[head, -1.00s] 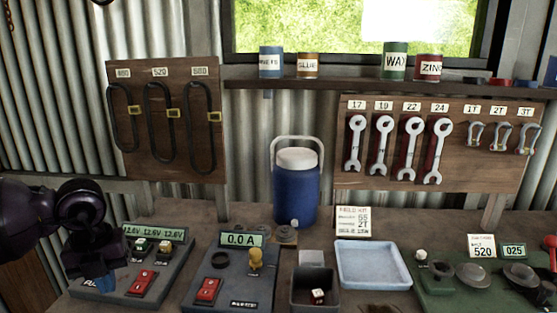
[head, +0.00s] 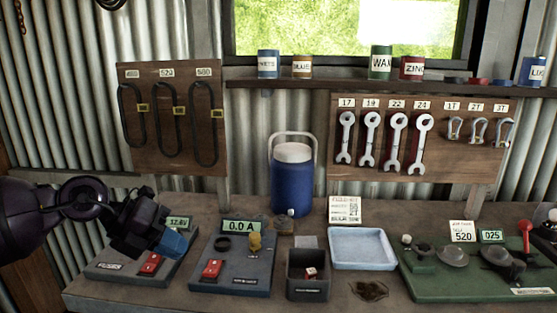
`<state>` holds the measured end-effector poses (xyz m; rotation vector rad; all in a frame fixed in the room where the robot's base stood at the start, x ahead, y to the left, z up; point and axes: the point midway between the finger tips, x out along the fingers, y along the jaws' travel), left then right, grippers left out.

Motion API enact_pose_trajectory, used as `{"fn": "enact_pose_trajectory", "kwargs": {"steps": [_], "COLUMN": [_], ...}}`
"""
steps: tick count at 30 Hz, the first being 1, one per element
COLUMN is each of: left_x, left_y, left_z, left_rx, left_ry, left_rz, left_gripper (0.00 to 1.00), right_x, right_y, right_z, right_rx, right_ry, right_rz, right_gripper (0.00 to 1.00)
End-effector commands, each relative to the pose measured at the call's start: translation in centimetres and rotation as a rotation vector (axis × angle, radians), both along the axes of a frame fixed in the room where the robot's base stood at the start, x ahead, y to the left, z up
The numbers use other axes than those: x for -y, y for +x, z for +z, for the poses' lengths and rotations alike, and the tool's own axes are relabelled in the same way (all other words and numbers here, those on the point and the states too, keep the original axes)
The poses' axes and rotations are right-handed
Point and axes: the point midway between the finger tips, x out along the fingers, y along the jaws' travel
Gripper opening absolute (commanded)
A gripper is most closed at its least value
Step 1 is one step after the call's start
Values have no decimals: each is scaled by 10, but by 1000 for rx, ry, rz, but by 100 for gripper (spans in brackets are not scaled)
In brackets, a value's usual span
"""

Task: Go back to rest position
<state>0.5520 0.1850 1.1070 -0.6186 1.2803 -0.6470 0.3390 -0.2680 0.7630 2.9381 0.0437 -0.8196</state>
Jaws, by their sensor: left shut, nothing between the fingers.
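My left gripper (head: 172,246) is shut and empty. It hangs in the air in front of the charger panel with the 12.6V display (head: 179,223) and hides part of that panel. Its fingertips are blue and point down to the right. My left arm comes in from the left edge. My right gripper is not in view.
The bench (head: 345,291) holds a panel reading 0.0 A (head: 244,227), a dark bin (head: 308,284), a pale blue tray (head: 361,263), a green board (head: 455,286) and a blue jug (head: 291,190). Wrenches (head: 371,140) and belts (head: 165,120) hang behind.

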Motion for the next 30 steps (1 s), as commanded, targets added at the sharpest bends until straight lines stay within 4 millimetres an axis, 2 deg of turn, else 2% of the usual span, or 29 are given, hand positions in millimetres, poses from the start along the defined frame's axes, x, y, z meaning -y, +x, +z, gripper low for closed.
{"fn": "enact_pose_trajectory", "kwargs": {"steps": [1, 3, 6, 10, 14, 17, 23, 26, 30], "left_x": [19, 40, 61, 70, 60, 47, 14, -3, -25], "left_y": [0, 2, 7, 18, 31, 37, 37, 27, 3], "left_z": [7, 19, 32, 35, 21, -2, -67, -106, -163], "left_rx": [19, 46, 64, 43, -13, -79, -252, -353, -504], "left_ry": [-116, -278, -509, -781, -975, -1080, -1209, -1247, -1286], "left_rz": [-12, -6, 49, 207, 415, 587, 938, 1105, 1327], "left_gripper": [0, 0, 0, 0, 0, 0, 0, 0, 0], "right_x": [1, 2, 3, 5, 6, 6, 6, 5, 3], "right_y": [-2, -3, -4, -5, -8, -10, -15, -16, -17], "right_z": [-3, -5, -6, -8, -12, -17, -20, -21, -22], "right_rx": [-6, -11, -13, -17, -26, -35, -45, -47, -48], "right_ry": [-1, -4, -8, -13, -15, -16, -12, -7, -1], "right_rz": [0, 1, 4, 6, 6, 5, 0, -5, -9], "right_gripper": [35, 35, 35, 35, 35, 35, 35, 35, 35]}}
